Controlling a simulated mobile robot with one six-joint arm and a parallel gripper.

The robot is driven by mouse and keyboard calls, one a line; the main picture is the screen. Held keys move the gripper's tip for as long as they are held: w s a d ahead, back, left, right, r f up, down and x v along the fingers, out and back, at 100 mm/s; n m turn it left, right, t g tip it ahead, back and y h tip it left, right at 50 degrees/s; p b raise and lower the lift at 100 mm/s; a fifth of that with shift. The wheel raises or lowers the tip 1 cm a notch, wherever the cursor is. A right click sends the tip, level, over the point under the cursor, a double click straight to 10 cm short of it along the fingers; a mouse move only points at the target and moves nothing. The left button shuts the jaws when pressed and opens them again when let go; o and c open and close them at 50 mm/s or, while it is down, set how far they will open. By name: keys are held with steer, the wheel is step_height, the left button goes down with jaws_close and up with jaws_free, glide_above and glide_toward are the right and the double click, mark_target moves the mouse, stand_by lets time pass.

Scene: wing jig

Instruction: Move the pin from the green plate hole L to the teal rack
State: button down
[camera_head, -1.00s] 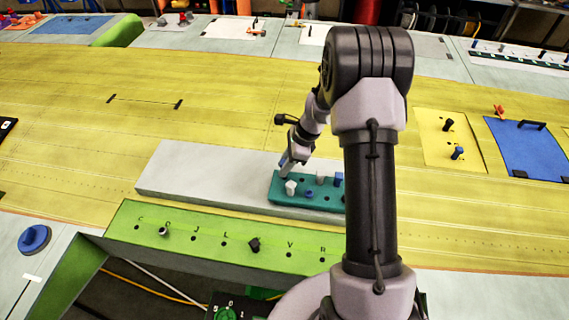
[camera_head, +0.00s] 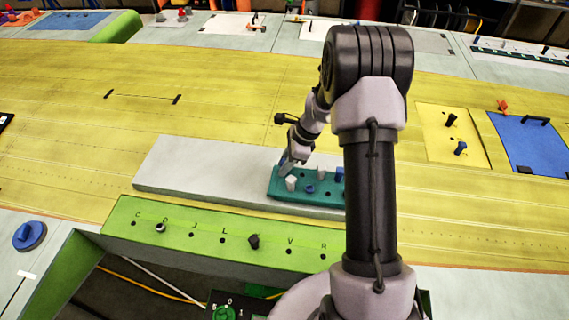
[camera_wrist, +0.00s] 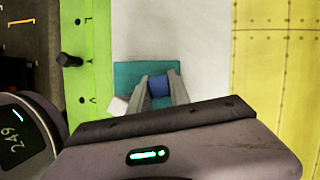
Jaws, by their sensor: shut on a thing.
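My gripper (camera_head: 286,166) is at the left end of the teal rack (camera_head: 312,197). In the wrist view its two fingers (camera_wrist: 161,90) are shut on a blue pin (camera_wrist: 160,86), over the teal rack (camera_wrist: 130,72). I cannot tell whether the pin is seated in a rack hole. The green plate (camera_head: 205,249) lies in front. Its hole L (camera_head: 222,240) shows dark and empty.
The green plate also holds a black pin (camera_head: 254,242) and a grey-topped pin (camera_head: 160,228). The rack carries a taller blue pin (camera_head: 339,174) near my arm, which hides its right end. The pale slab (camera_head: 190,168) left of the rack is clear.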

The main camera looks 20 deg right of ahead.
steer(key=shift+f, duration=0.15)
steer(key=c, duration=1.1)
jaws_free()
steer(key=v, duration=1.7)
steer(key=shift+s+d, duration=0.1)
steer(key=shift+d, duration=0.1)
